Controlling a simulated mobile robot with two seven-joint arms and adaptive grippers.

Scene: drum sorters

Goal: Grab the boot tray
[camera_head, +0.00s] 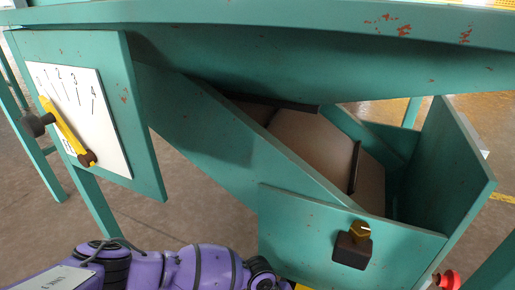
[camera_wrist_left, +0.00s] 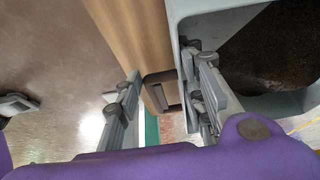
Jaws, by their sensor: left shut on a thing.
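In the left wrist view a grey tray (camera_wrist_left: 178,12) with a dark brown, rough inside fills the upper right; I take it for the boot tray. My left gripper (camera_wrist_left: 165,98) has one finger at the tray's wall and the other to the left, beyond a brown panel. It is shut with the tray's side between its fingers, though the exact contact is hard to see. A dark brown piece with a slot (camera_wrist_left: 160,90) shows between the fingers. In the head view only my purple left arm shows at the bottom; the tray and both grippers are out of that view.
A worn green machine (camera_head: 210,130) with a sloping chute fills the head view. A yellow lever (camera_head: 65,130) sits on its numbered white plate (camera_head: 105,115). A dark knob (camera_head: 352,245) and a red button (camera_head: 449,280) are at the lower right. Bare floor (camera_head: 205,215) shows below.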

